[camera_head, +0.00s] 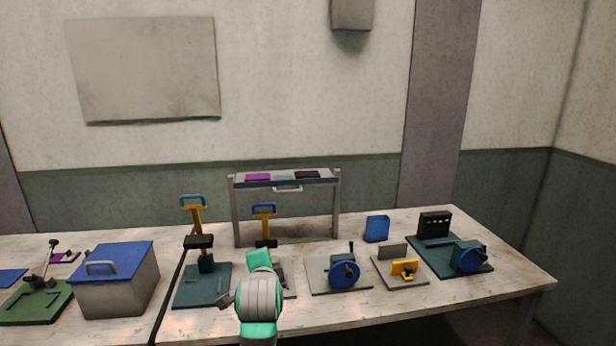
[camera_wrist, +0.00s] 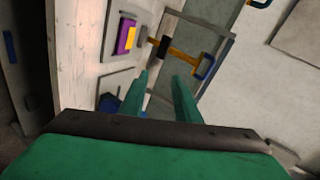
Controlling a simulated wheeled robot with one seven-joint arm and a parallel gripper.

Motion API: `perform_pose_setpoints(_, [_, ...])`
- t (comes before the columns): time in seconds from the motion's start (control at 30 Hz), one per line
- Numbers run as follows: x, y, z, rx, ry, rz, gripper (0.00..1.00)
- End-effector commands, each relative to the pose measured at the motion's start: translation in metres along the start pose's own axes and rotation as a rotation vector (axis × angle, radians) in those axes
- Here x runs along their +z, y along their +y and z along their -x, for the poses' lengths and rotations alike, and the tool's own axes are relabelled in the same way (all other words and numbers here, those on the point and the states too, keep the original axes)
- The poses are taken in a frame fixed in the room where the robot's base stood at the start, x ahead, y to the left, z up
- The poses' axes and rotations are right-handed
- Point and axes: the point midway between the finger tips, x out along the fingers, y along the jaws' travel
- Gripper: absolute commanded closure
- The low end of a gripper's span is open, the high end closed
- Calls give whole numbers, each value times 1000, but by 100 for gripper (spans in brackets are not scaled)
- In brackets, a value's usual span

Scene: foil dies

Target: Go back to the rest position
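My gripper (camera_wrist: 163,78) shows in the wrist view as two green fingers standing apart, with nothing seen between them. Past the fingertips is a press with an orange lever and blue handle (camera_wrist: 204,68). Beside it lies a purple piece (camera_wrist: 126,36) with a yellow patch on a pale plate. In the head view my teal and white arm rises in front of the table's middle. It partly hides the plate of the middle press (camera_head: 265,222), and my fingers cannot be made out there.
The long table (camera_head: 340,312) carries a blue-lidded box (camera_head: 117,285), a left lever press (camera_head: 206,266), a blue-wheeled crank device (camera_head: 344,273), a yellow clamp fixture (camera_head: 404,269) and a dark device with a blue wheel (camera_head: 468,257). A raised shelf (camera_head: 290,182) stands behind.

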Motion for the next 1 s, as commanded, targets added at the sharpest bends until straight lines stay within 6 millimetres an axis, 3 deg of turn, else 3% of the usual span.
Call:
perform_pose_setpoints(0.03, [-1, 22, -5, 6, 8, 27, 70])
perform_pose_setpoints(0.23, [-3, 100, -12, -6, 41, 172, 70])
perform_pose_setpoints(0.47, [-2, 190, -2, -16, 71, 341, 70])
perform_pose_setpoints(0.77, [3, 295, 36, -29, 99, 552, 70])
perform_pose_setpoints(1.0, [11, 365, 85, -39, 115, 711, 70])
